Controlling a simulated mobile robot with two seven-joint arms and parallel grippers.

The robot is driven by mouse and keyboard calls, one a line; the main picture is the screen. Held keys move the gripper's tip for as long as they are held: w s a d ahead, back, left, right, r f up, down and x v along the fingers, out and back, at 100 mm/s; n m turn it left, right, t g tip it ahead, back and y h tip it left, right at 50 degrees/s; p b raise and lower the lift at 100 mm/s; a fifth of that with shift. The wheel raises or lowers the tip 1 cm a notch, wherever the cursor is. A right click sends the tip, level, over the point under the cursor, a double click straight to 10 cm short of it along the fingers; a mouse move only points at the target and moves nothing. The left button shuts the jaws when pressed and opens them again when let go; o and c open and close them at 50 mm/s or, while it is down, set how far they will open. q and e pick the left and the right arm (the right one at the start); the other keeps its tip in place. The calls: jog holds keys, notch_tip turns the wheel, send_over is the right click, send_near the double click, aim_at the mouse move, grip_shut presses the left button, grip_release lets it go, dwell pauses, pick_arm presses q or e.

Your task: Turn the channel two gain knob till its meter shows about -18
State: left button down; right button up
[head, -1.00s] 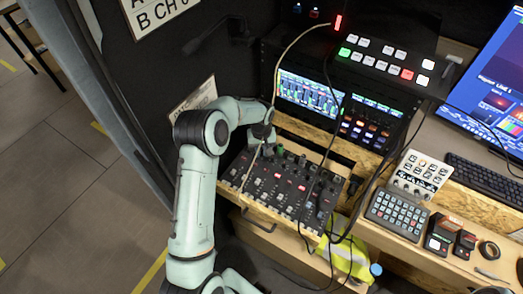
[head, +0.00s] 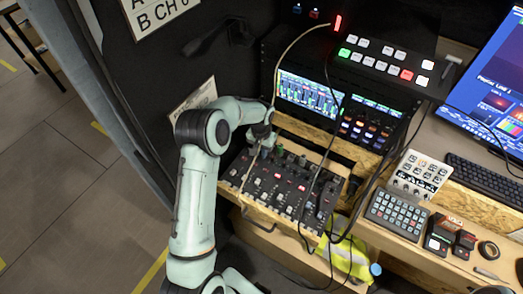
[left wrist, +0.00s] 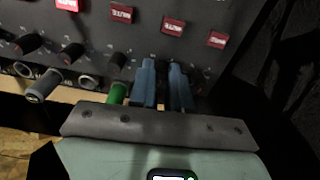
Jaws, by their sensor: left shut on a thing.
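The mixer (head: 284,192) is a dark panel with rows of knobs and several red-lit spots. It also shows in the left wrist view (left wrist: 195,56), with red mute buttons and dark knobs. My left gripper (head: 265,145) is at the mixer's back left. In the left wrist view its two blue fingers (left wrist: 164,72) are close together at the panel's edge row, shut on a knob. The fingers hide most of that knob, and I cannot read its channel. A screen with meter bars (head: 309,95) stands behind the mixer; its numbers are too small to read. My right gripper is not in view.
Cables hang over the mixer. A button switcher (head: 385,60) stands above the rack, and a keypad (head: 397,215) is on the desk at right.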

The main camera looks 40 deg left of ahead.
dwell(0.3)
pick_arm(q)
jog(key=c, duration=1.1)
grip_release()
notch_tip(320, 180, up, 14)
jog(key=shift+f, duration=0.25)
